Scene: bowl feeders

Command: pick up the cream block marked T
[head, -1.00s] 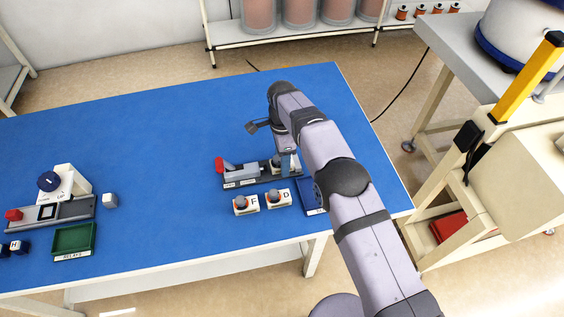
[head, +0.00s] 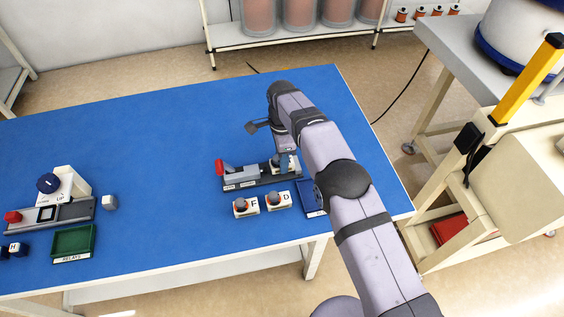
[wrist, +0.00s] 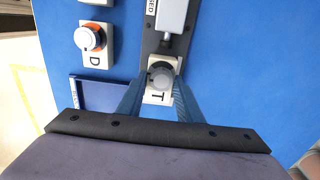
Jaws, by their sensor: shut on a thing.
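The cream block marked T (wrist: 157,97) sits at the end of a dark fixture rail, with a round grey knob on top. In the wrist view my gripper (wrist: 160,92) has its two blue fingers on either side of the block, shut on it. In the head view my gripper (head: 288,163) reaches down at the right end of the rail, and the block (head: 276,162) is partly hidden behind it. I cannot tell any gap between the block and the rail.
The rail (head: 235,185) carries a grey clamp with a red handle (head: 222,167). Cream blocks F (head: 252,205) and D (head: 285,199) stand in front of it, with a blue tray (head: 309,198) at right. Further left are another fixture (head: 75,211) and a green tray (head: 90,239). The blue table behind is clear.

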